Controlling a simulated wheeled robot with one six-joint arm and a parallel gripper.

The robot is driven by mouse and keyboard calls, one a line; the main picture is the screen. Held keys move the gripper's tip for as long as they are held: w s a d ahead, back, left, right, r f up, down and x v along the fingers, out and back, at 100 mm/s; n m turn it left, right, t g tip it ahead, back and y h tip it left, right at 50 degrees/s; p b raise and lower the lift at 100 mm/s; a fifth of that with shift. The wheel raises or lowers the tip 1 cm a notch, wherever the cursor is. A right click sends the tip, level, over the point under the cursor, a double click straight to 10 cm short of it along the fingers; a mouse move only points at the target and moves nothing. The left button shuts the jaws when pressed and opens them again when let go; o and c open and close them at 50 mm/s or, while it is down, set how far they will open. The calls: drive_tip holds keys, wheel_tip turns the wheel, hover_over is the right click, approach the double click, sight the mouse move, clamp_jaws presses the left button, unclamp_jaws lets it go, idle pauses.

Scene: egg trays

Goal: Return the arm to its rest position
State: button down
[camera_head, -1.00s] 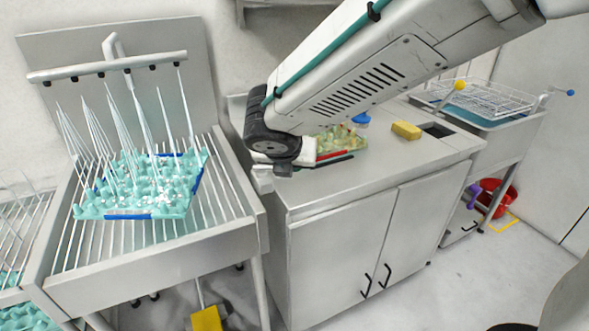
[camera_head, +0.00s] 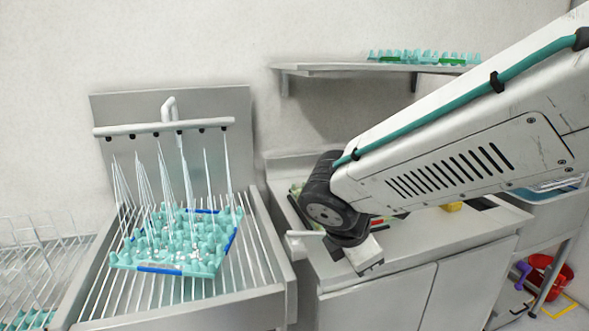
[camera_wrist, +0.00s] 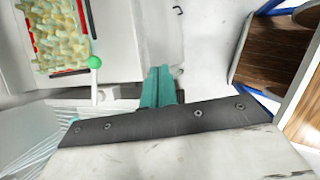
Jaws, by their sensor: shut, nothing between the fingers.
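My arm (camera_head: 450,150) reaches in from the right over the steel cabinet counter in the head view, its wrist bent downward near the counter's left end. My gripper (camera_wrist: 160,75) shows in the wrist view as two teal fingers pressed together with nothing between them. In the head view the fingers are hidden behind or below the wrist. A teal egg tray (camera_head: 175,240) lies on the wire rack of the sink at left, under the spray bar, apart from my arm.
A wooden-panelled unit (camera_wrist: 265,55) stands at right. A wall shelf (camera_head: 350,70) holds another teal tray (camera_head: 425,57). A red bucket (camera_head: 550,275) stands lower right.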

drive_tip(key=s+d+r+m+g+y, duration=0.1)
drive_tip(key=s+d+r+m+y, duration=0.1)
drive_tip(key=s+d+m, duration=0.5)
drive_tip(key=s+d+r+m+g+y, duration=0.1)
drive_tip(key=s+d+r+m+g, duration=0.1)
drive_tip(key=s+d+m, duration=0.5)
drive_tip(key=s+m, duration=0.5)
drive_tip(key=m, duration=0.2)
drive_tip(key=shift+r+m+y, duration=0.25)
drive_tip(key=shift+m+y, duration=0.05)
drive_tip(key=shift+y, duration=0.1)
